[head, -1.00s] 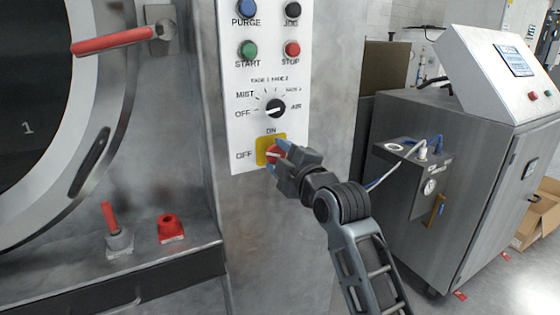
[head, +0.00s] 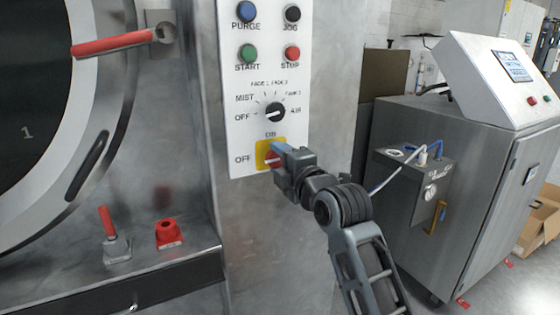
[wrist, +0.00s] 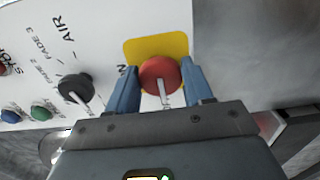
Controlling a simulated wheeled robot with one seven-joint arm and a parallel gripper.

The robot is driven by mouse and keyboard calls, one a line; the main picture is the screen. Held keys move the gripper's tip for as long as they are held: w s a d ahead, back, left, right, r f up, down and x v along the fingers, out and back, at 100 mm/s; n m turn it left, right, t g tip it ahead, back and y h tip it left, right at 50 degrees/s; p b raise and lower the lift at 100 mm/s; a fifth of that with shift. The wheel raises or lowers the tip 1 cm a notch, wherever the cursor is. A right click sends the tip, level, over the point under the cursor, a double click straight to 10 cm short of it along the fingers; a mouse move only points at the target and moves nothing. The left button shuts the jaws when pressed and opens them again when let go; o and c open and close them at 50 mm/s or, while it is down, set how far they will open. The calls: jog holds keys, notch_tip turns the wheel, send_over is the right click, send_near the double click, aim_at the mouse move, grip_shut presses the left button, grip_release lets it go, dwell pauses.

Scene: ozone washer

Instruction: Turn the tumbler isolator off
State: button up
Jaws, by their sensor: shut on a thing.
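The tumbler isolator is a red round knob (head: 270,159) on a yellow plate (head: 262,148) at the bottom of the white control panel. ON is printed above it and OFF to its left. In the wrist view the knob (wrist: 160,76) sits between the two blue fingers of my gripper (wrist: 156,85), which is shut on it. Its white pointer line runs down toward the gripper, the side where OFF lies. In the head view my gripper (head: 278,160) reaches the knob from the right and hides part of it.
Above are a black selector knob (head: 275,112) and blue, black, green and red buttons. Left is the round machine door with a red handle (head: 112,43). A red fitting (head: 169,233) sits on the ledge. A grey cabinet (head: 460,170) stands right.

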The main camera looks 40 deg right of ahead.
jog(key=o, duration=1)
jog(key=shift+b+v, duration=0.45)
jog(key=shift+v, duration=3.45)
